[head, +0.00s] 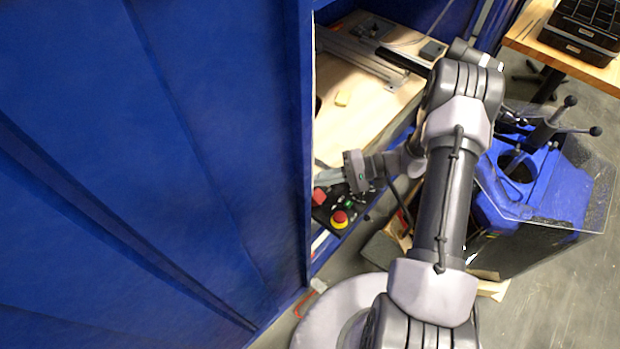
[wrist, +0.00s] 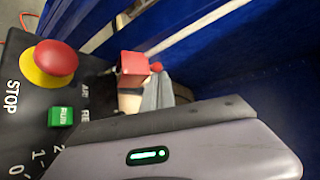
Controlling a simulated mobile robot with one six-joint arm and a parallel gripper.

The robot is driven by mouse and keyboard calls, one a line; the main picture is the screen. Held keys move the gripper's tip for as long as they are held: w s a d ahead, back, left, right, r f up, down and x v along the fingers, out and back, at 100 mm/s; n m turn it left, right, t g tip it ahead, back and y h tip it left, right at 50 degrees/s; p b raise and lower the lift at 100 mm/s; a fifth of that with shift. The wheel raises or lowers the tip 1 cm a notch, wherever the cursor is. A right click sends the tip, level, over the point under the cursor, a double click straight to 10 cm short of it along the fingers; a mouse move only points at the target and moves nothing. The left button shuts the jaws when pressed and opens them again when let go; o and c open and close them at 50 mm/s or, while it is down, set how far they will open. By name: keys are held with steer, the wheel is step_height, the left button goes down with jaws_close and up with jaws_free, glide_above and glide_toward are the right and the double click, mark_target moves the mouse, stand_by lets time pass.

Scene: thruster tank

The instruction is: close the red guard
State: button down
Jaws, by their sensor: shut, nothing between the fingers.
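The red guard (wrist: 134,64) is a small boxy red cover at the edge of a black control panel (wrist: 90,88). A small red knob (wrist: 157,67) shows just right of it. I cannot tell the guard's exact angle. My gripper (wrist: 158,92) is shut and empty, its grey fingertips close beside the guard; I cannot tell whether they touch. Part of the guard's lower side is hidden by my gripper. In the head view the guard (head: 319,196) is a small red patch just below my gripper (head: 329,176).
The panel also carries a red stop button (wrist: 56,58) on a yellow base and a green RUN button (wrist: 60,116). A blue wall (head: 150,170) stands close on the left. A wooden worktop (head: 360,110) lies behind; a blue-topped unit (head: 540,185) stands at right.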

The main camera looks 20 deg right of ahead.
steer(key=shift+s+d, duration=0.6)
steer(key=shift+s, duration=0.2)
steer(key=shift+s+d+b, duration=0.4)
steer(key=shift+s, duration=0.25)
steer(key=shift+s+f, duration=0.1)
